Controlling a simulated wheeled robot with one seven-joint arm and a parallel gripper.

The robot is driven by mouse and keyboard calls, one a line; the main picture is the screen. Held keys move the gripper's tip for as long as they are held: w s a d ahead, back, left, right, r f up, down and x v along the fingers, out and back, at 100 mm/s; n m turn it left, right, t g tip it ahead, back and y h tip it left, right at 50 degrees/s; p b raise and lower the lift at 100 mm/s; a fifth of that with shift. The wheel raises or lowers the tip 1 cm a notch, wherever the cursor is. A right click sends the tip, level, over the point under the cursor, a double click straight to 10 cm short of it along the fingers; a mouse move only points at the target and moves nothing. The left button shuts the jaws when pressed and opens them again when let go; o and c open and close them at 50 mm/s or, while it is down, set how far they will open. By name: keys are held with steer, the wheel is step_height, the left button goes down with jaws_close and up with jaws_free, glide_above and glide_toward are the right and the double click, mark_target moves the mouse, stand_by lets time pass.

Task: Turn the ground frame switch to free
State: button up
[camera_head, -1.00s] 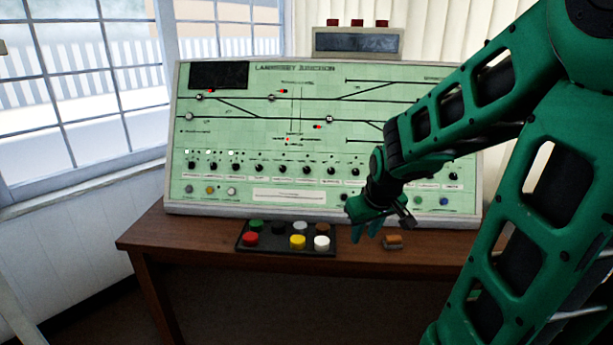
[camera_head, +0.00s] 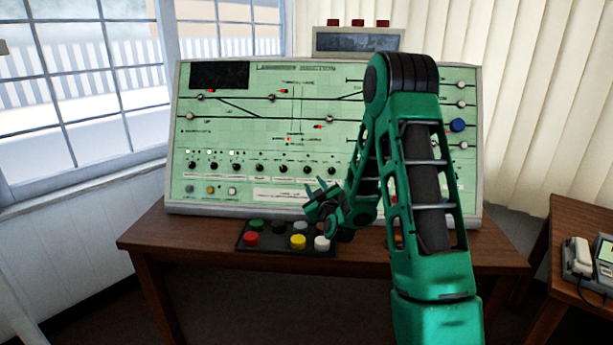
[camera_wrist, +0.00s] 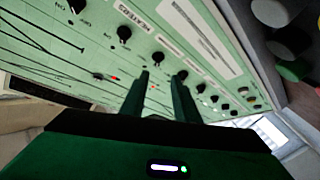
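The green control panel (camera_head: 225,135) stands on the wooden desk, with a row of black rotary knobs (camera_head: 259,168) low on its face. I cannot tell which knob is the ground frame switch; most labels are too small to read, and my arm hides the right part of the row. My gripper (camera_head: 318,187) is in front of the lower middle of the panel. In the wrist view its two fingers (camera_wrist: 162,76) are apart, with nothing held between them. A black knob (camera_wrist: 124,33) there has a label that seems to read HEATERS. Other knobs run past the right finger.
A black tray of coloured buttons (camera_head: 243,244) lies on the desk (camera_head: 150,235) below my gripper. A small display box (camera_head: 330,42) stands behind the panel. A blue knob (camera_head: 457,125) is at the panel's right. A side table with a telephone (camera_head: 578,255) stands at right.

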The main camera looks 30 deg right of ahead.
mark_target(307, 170)
steer(key=x, duration=1)
steer(key=shift+w+d+r, duration=0.1)
steer(key=shift+w+d, duration=0.2)
steer(key=c, duration=0.7)
